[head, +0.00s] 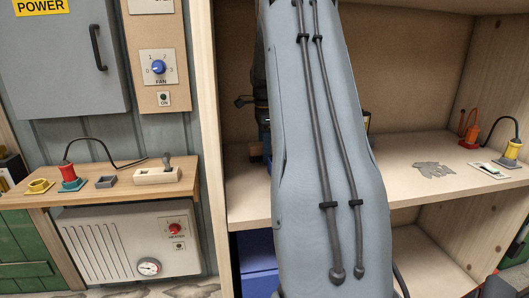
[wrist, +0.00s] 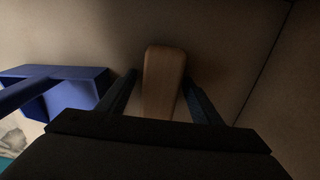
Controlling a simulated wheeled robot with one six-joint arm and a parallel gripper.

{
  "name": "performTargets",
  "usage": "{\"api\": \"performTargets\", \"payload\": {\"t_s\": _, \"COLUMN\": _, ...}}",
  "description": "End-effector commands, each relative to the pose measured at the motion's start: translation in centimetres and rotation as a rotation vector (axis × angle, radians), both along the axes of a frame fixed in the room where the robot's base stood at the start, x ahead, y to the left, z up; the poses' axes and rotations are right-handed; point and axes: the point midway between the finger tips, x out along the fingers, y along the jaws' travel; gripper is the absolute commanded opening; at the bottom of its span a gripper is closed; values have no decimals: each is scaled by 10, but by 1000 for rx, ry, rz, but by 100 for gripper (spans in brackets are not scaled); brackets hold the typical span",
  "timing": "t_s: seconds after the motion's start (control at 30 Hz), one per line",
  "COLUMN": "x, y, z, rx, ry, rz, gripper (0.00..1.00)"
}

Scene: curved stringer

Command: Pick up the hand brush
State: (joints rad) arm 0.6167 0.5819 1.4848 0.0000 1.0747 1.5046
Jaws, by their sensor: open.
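A brown wooden piece with a rounded end, which looks like the hand brush's handle (wrist: 164,66), is in the middle of the wrist view. My gripper (wrist: 162,90) is open, with one dark finger on each side of the wood. Narrow gaps seem to show beside it, but contact is hard to tell in the dim light. Bristles are not visible.
A blue open container (wrist: 70,92) is left of the fingers. A wooden upright (head: 208,120) borders the bay. A side ledge (head: 105,188) holds a hand plane (head: 158,175).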

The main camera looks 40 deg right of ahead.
Motion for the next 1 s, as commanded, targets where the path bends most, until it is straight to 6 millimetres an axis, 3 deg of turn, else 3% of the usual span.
{"api": "performTargets", "payload": {"t_s": 0.13, "x": 0, "y": 0, "z": 0, "rx": 0, "ry": 0, "rz": 1, "gripper": 58}}
{"api": "performTargets", "payload": {"t_s": 0.4, "x": 0, "y": 0, "z": 0, "rx": 0, "ry": 0, "rz": 1, "gripper": 12}}
{"api": "performTargets", "payload": {"t_s": 0.77, "x": -1, "y": -1, "z": 4, "rx": -1, "ry": -1, "rz": 0, "gripper": 11}}
{"api": "performTargets", "payload": {"t_s": 1.0, "x": -3, "y": -2, "z": 30, "rx": -2, "ry": -3, "rz": 1, "gripper": 11}}
